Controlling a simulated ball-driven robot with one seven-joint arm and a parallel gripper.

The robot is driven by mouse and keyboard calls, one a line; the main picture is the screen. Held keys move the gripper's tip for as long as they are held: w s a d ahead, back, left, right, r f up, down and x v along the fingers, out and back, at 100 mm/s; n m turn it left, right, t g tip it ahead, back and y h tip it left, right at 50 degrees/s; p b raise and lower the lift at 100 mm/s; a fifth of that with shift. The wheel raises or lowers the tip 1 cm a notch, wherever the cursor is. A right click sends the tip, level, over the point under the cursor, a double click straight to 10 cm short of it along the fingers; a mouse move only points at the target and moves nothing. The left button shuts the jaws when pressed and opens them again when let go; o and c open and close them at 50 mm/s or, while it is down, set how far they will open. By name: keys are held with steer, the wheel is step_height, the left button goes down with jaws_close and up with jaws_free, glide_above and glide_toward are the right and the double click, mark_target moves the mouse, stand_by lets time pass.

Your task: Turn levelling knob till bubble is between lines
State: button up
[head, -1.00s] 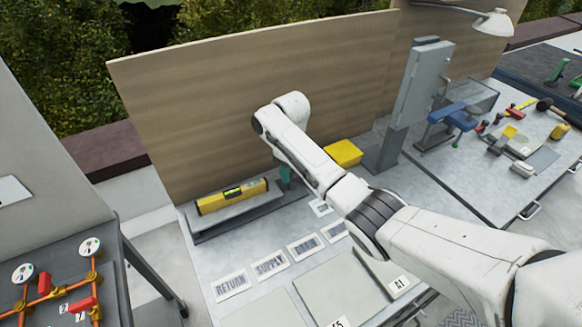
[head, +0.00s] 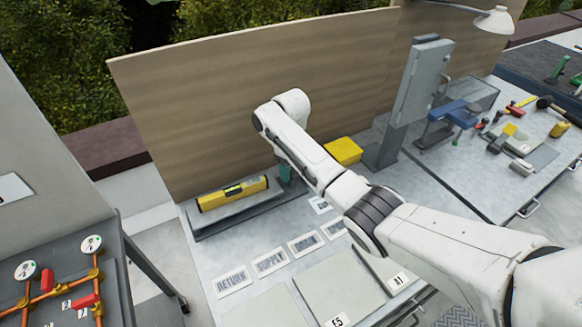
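A yellow spirit level (head: 232,193) lies on a grey levelling plate (head: 215,219) at the back left of the bench. Its small green vial (head: 234,189) faces up, but the bubble and lines are too small to read. A teal part (head: 285,172), which may be the levelling knob or a fingertip, shows at the right end of the plate, partly behind my arm. My arm reaches over the bench from the lower right. My gripper is hidden behind the arm's forearm, so its fingers and any contact with the knob cannot be seen.
A yellow box (head: 344,151) stands right of my arm, beside a grey upright cabinet (head: 421,85). Labels (head: 270,262) and flat plates lie along the bench front. A wooden panel (head: 200,110) closes the back. A blue vise (head: 452,115) and tools lie at right.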

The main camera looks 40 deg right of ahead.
steer(key=shift+o, duration=1)
step_height(320, 180, up, 11)
steer(key=shift+f, duration=0.15)
